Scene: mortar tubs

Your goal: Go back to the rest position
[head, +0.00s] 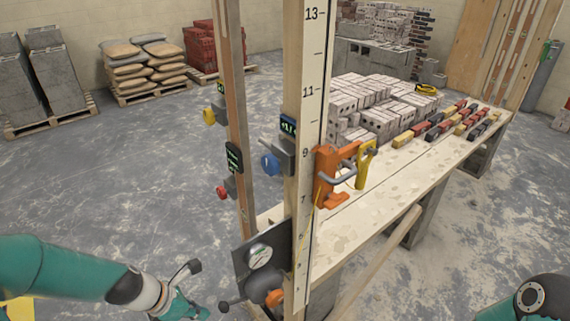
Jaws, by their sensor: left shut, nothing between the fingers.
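My left arm comes in from the lower left, teal with a pale cuff. My left gripper (184,288) is at the bottom edge, partly cut off, shut and empty. It is over the floor, left of the upright measuring post (311,110), and apart from the bench. Only a teal and dark part of my right arm shows in the lower right corner; its gripper is outside the view.
A long wooden bench (345,232) runs back to the right, bearing pale bricks (378,122) and coloured blocks. An orange clamp (328,175) sits at the post; a dial plate (262,252) is low near my left gripper. Sacks (140,65) lie behind; the left floor is open.

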